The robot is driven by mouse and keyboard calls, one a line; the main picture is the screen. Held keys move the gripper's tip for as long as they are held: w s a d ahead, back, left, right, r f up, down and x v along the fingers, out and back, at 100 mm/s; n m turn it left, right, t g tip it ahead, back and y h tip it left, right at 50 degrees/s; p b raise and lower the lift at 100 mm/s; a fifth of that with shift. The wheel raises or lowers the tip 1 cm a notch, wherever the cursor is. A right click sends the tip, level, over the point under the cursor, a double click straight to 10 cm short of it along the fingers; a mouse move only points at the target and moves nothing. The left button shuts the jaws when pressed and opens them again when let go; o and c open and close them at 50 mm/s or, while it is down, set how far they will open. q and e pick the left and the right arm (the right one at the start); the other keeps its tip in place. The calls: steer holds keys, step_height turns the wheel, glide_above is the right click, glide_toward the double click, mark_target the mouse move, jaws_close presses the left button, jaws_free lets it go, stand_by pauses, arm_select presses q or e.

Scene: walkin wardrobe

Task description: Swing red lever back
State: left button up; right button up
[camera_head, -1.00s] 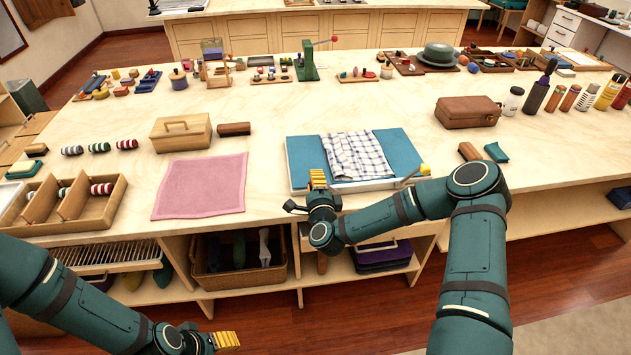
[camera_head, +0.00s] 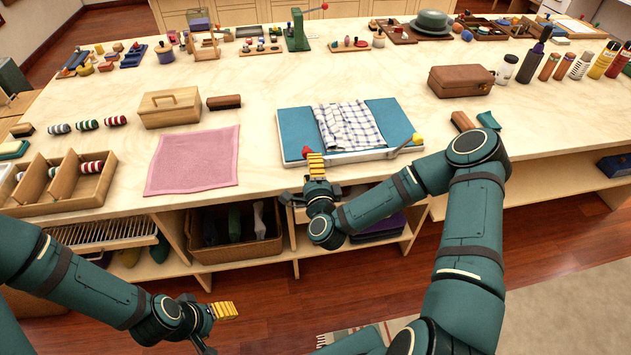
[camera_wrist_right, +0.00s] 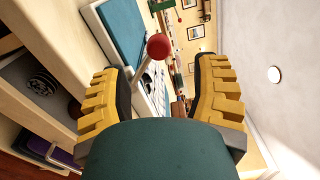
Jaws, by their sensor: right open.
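The red lever's round knob (camera_head: 306,152) shows at the front-left edge of the blue board (camera_head: 296,130). In the right wrist view the red knob (camera_wrist_right: 158,46) sits on a thin metal rod, ahead of my fingers and between their lines. My right gripper (camera_head: 316,163) is open beside the knob at the board's front edge; its yellow fingers (camera_wrist_right: 165,95) are wide apart, with nothing held. Contact with the knob cannot be told. My left gripper (camera_head: 226,310) hangs low in front of the table; its finger gap does not show clearly.
A second lever with a yellow knob (camera_head: 418,139) is at the board's front right. A checked cloth (camera_head: 350,126) lies on the board. A pink cloth (camera_head: 195,160) lies left of it. A green stand with a red-tipped lever (camera_head: 297,32) stands at the back.

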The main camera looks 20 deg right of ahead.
steer(key=shift+v, duration=2.75)
steer(key=s+a+f+n+g+y, duration=0.5)
steer(key=a+f+n+g+y, duration=0.3)
steer(key=a+n, duration=0.45)
steer(key=s+f+n+g, duration=0.5)
steer(key=s+n+g, duration=0.2)
steer(key=s, duration=0.6)
steer(key=shift+n+g, duration=0.4)
steer(key=shift+n, duration=0.15)
steer(key=shift+a, duration=0.15)
